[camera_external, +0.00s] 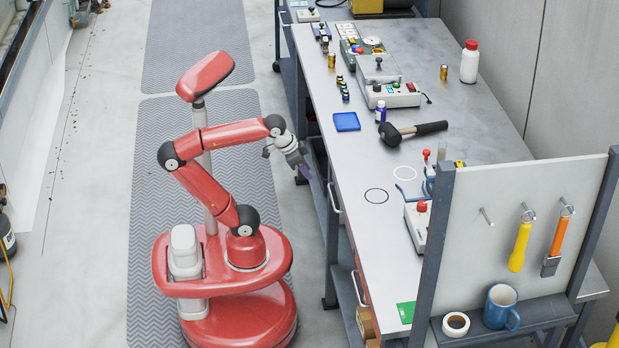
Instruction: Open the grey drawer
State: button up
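My gripper (304,172) hangs at the left edge of the workbench, beside its front and pointing down. Its fingers are small and partly blurred, so I cannot tell whether they are open or shut. The workbench front is seen at a steep angle. A light bar handle (334,198) is on it, just right of and below my gripper, and a second bar handle (358,289) is nearer the camera. Both appear apart from my gripper. The drawer faces are mostly hidden under the bench edge, and I cannot tell which is the grey drawer.
The grey worktop (475,120) carries a black mallet (415,131), a blue tray (346,122), a white bottle (469,62) and several devices. A tool panel (525,230) stands at the near end. Patterned mats (196,45) cover the open floor left of the bench.

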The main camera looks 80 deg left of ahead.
notch_tip(320, 180, up, 14)
jog(key=w+d+r+m+t+h+b, duration=0.1)
jog(key=w+d+r+t+h+b, duration=0.15)
jog(key=d, duration=0.45)
jog(key=w+d+r+m+t+h+b, duration=0.1)
jog(key=w+d+r+t+h, duration=0.2)
jog(key=d, duration=0.5)
jog(key=s+d+r+n+t+h+b, duration=0.2)
jog(key=d+r+n+t+h+b, duration=0.3)
jog(key=d+r+t, duration=0.5)
jog(key=s+a+f+n+g+y+b, duration=0.1)
jog(key=s+a+f+n+y+b, duration=0.15)
jog(key=f+n+y, duration=0.65)
jog(key=s+a+f+n+g+y+b, duration=0.2)
jog(key=s+a+f+n+y, duration=0.2)
jog(key=f+n+y, duration=0.45)
notch_tip(320, 180, down, 16)
jog(key=n, duration=0.3)
jog(key=x, duration=0.8)
jog(key=shift+a+r+y, duration=0.25)
jog(key=shift+r+y, duration=0.05)
jog(key=shift+y, duration=0.1)
jog(key=shift+w, duration=0.1)
